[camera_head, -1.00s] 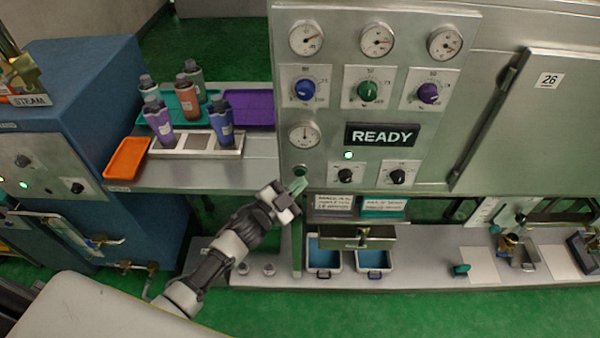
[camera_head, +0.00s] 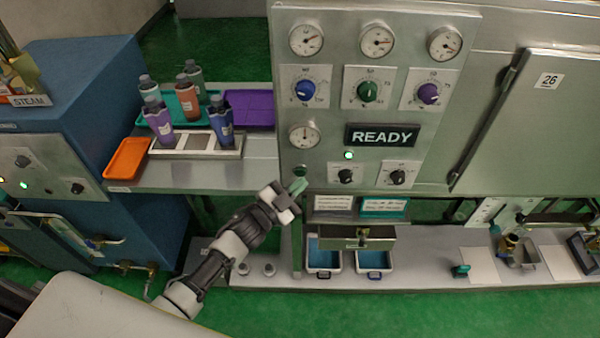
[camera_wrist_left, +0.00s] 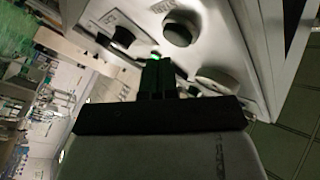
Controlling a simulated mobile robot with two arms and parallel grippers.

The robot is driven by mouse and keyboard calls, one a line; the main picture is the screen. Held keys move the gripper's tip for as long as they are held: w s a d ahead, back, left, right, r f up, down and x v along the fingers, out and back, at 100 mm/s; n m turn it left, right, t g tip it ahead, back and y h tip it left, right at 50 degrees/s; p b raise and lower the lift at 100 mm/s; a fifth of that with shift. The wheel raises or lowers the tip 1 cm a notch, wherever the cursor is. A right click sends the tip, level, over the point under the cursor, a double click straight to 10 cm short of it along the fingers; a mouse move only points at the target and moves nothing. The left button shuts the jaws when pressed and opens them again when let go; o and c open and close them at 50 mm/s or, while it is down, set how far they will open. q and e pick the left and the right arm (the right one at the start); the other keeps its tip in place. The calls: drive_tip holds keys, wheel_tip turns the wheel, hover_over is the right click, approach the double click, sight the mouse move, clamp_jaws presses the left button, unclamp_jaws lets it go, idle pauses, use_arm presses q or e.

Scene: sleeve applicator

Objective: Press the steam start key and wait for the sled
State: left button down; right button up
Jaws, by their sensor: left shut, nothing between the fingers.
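The steel panel (camera_head: 318,115) carries a lit READY display (camera_head: 381,135) with a small green lamp (camera_head: 348,155) below it. A round green button (camera_head: 300,170) sits at the panel's lower left, under a small gauge; I take it for the steam start key, but cannot read its label. My left gripper (camera_head: 298,187) is shut and empty, its greenish fingertips just below that button. I cannot tell whether they touch it. In the left wrist view the shut fingers (camera_wrist_left: 157,72) point at the panel, with a green glow at their tips. The sled cannot be made out. My right gripper is not in view.
Several bottles stand at left near a grey rack (camera_head: 195,146), with an orange tray (camera_head: 128,158) and a purple tray (camera_head: 250,107). A blue machine (camera_head: 90,90) with a STEAM sign is far left. Blue bins (camera_head: 324,256) sit under the panel on a low shelf.

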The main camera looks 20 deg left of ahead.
use_arm(q)
drive_tip(key=shift+w, duration=0.1)
idle(0.7)
drive_tip(key=shift+w+a, duration=0.15)
drive_tip(key=shift+w, duration=0.2)
